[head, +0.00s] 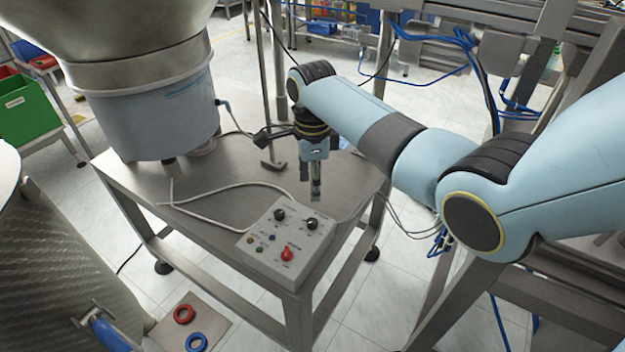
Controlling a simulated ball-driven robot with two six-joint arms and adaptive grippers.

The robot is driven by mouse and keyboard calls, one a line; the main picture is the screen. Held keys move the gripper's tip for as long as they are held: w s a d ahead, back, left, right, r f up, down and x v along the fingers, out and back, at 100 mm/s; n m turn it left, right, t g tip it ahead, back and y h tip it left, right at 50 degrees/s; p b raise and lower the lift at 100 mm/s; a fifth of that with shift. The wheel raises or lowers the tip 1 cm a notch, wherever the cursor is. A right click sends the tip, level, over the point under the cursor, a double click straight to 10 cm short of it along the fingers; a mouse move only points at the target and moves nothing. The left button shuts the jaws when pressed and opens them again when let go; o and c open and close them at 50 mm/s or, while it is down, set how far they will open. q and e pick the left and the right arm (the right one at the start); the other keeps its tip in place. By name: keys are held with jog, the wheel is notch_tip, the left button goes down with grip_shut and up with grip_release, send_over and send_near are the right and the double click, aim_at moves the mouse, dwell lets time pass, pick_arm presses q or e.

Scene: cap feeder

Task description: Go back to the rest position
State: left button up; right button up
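My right arm reaches in from the right, and its gripper (312,184) points down over the metal table (225,195), behind the control box. The fingers look narrow and are seen nearly edge-on, so I cannot tell whether they are open or shut. I see nothing held between them. The grey control box (285,238) has black knobs and a red knob and sits at the table's front corner. My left gripper is not in view.
A large metal feeder bowl on a blue drum (155,115) stands on the table's left side. A thin post (268,90) rises behind my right gripper. A pale cable (215,190) crosses the tabletop. A green bin (30,112) is at far left. Metal framing stands at right.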

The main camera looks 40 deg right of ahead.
dwell(0.4)
jog(key=s+f+n+t+b, duration=0.1)
jog(key=s+f+n+b, duration=1.7)
jog(key=s+f, duration=2.8)
notch_tip(320, 180, down, 4)
jog(key=n, duration=0.5)
jog(key=shift+s+r+n+h, duration=0.25)
jog(key=shift+s+n+h, duration=0.05)
jog(key=shift+s+h, duration=0.1)
